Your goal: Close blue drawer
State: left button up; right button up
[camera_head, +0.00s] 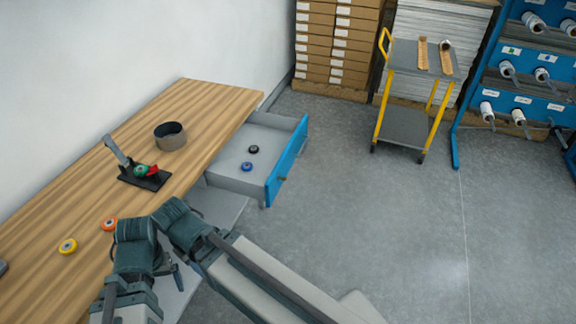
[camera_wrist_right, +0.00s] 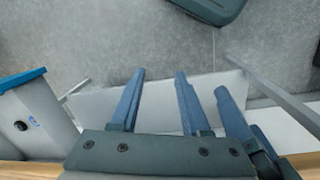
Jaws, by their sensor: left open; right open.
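The blue drawer (camera_head: 286,160) is pulled out from under the wooden table, its blue front standing well clear of the table edge. A black roll (camera_head: 253,149) and a blue roll (camera_head: 247,167) lie inside it. The drawer also shows at the left of the right wrist view (camera_wrist_right: 22,78). My left gripper (camera_head: 172,268) is open and empty beside the table's near edge, below the drawer in the picture. My right gripper (camera_wrist_right: 160,73) is open with nothing between its fingers, to the right of the drawer in its wrist view. Its fingers are hard to make out in the head view.
The wooden table (camera_head: 215,105) carries a dark ring (camera_head: 170,136), a tape dispenser (camera_head: 145,175), an orange roll (camera_head: 109,223) and a yellow roll (camera_head: 68,246). A yellow-handled cart (camera_head: 408,125) and a blue rack (camera_head: 522,70) stand farther back. Floor beyond the drawer front is clear.

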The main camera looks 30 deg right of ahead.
jog(key=shift+w+d, duration=0.2)
jog(key=shift+w, duration=0.05)
jog(key=shift+c, duration=1.1)
jog(key=w+d+m, duration=0.1)
jog(key=w+d, duration=0.1)
jog(key=w+d+f+m+y+b, duration=0.1)
jog(key=d, duration=0.1)
jog(key=w+d+m+t, duration=0.1)
jog(key=w+d, duration=0.1)
jog(key=shift+w+d+f+y, duration=0.15)
jog(key=shift+w+f+y, duration=0.1)
jog(key=shift+w+y, duration=0.05)
grip_shut()
jog(key=w+d+r+m+t+b, duration=0.1)
jog(key=w+d+m+t+b, duration=0.3)
jog(key=d, duration=1.4)
jog(key=w+d+m+t, duration=0.3)
jog(key=d+m, duration=0.3)
jog(key=d, duration=1.1)
jog(key=w+a+r+b+x, duration=0.1)
jog(key=b+x, duration=0.6)
jog(key=x, duration=0.4)
jog(key=shift+w+a+f+h+b, duration=0.2)
jog(key=shift+w+a+h+b, duration=0.1)
jog(key=shift+w+h+b, duration=0.1)
